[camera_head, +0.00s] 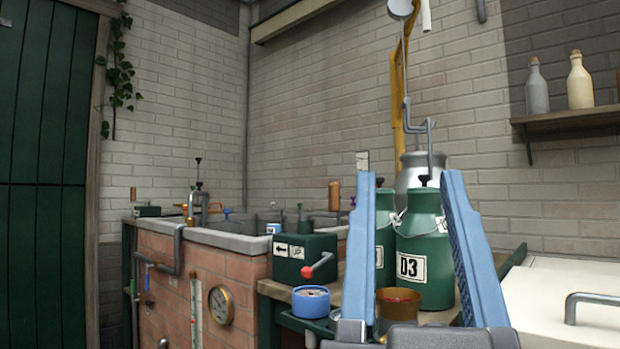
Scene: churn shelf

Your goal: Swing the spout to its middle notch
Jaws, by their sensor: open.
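A grey metal spout (201,205) with a dark knob on top stands at the brick basin, left of centre. It looks like a bent tap, but its notches are too small to make out. A brass-coloured piece shows beside its lower part. My gripper (409,180) is in the right foreground, with its two blue fingers wide apart and pointing up. A green churn labelled D3 (425,250) shows between the fingers, behind them. I cannot tell whether they touch it. The gripper is well to the right of the spout and apart from it.
A green box (304,256) with an arrow label and red-knobbed lever stands beside the brick basin (200,270). A blue tub (310,302) and brown bowl (398,302) sit on the bench. A metal crank (418,126) rises behind the churn. Bottles (580,82) stand on a wall shelf.

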